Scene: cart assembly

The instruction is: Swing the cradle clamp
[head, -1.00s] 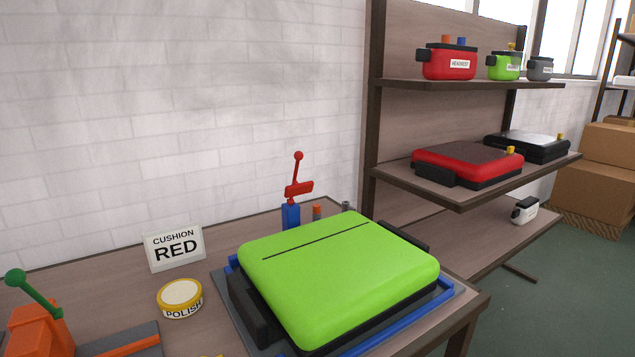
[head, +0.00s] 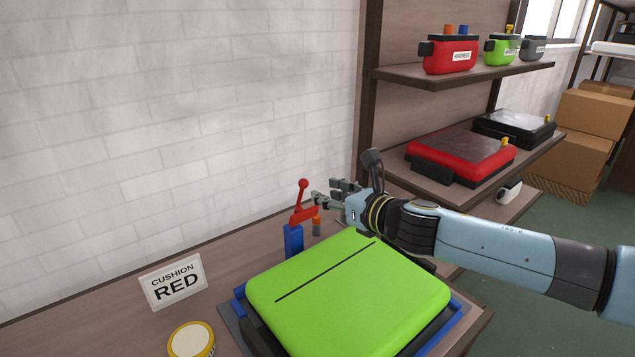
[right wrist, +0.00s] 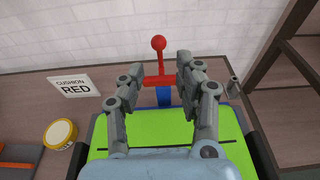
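The cradle clamp has a red lever (head: 303,192) with a ball knob on top, a red crossbar and a blue post (head: 293,241). It stands behind the green cushion (head: 350,290), with its lever nearly upright. The cushion sits in the blue-edged cradle (head: 441,328). My right gripper (head: 324,193) is just right of the lever in the head view, and looks empty. In the right wrist view its fingers (right wrist: 160,66) are apart, with the red lever (right wrist: 158,56) showing between and beyond them. Contact cannot be made out. My left gripper is out of view.
A "CUSHION RED" sign (head: 174,282) and a yellow-rimmed polish tin (head: 191,341) stand left of the cradle. A small orange-topped piece (head: 316,226) is close right of the clamp. Shelves with a red cushion (head: 460,152) rise at the right, near my arm.

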